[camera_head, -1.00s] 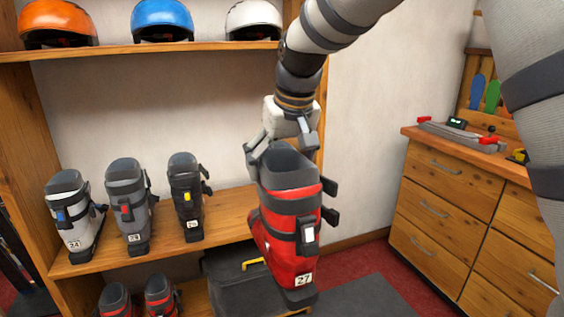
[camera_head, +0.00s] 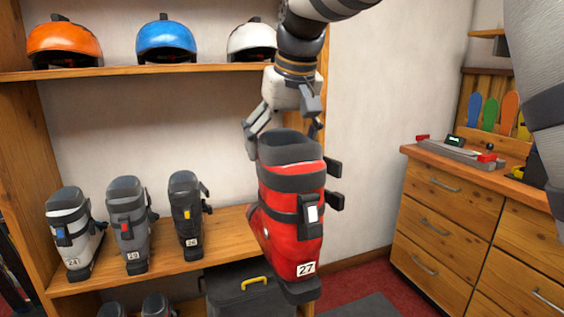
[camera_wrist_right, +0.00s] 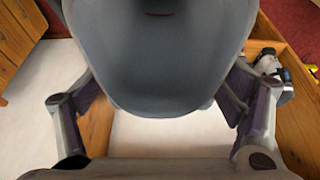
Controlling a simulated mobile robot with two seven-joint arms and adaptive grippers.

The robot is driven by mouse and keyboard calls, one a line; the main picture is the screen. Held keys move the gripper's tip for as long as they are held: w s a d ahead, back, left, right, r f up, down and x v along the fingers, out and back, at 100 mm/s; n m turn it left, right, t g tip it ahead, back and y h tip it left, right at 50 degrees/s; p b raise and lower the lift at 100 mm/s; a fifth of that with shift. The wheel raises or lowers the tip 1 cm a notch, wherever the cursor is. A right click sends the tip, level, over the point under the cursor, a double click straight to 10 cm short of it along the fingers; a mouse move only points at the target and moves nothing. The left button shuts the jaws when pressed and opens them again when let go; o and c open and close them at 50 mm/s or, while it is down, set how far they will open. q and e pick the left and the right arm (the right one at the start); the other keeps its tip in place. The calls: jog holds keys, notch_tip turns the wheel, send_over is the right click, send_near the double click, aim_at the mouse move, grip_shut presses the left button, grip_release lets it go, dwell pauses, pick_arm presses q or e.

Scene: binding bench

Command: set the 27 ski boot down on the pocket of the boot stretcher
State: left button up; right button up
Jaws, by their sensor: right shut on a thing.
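The red 27 ski boot (camera_head: 284,228) with dark cuff and sole hangs nearly upright in front of the shelf. My right gripper (camera_head: 284,132) is shut on its upper cuff from above. In the right wrist view the dark boot cuff (camera_wrist_right: 160,60) sits between the two fingers of my right gripper (camera_wrist_right: 163,100). A grey device with red ends and a small display (camera_head: 458,149) stands on the cabinet at right; I cannot tell if it is the boot stretcher, and no pocket can be made out. My left gripper is not in view.
Several boots stand on the middle shelf (camera_head: 222,240), including a dark boot (camera_head: 187,215) left of the held one. A black case (camera_head: 235,290) lies below. Helmets sit above. The wooden cabinet (camera_head: 440,215) is at right, with open space before it.

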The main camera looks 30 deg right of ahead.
notch_tip(320, 180, up, 14)
jog(key=shift+f, duration=0.15)
dwell(0.5)
jog(key=shift+s, duration=0.1)
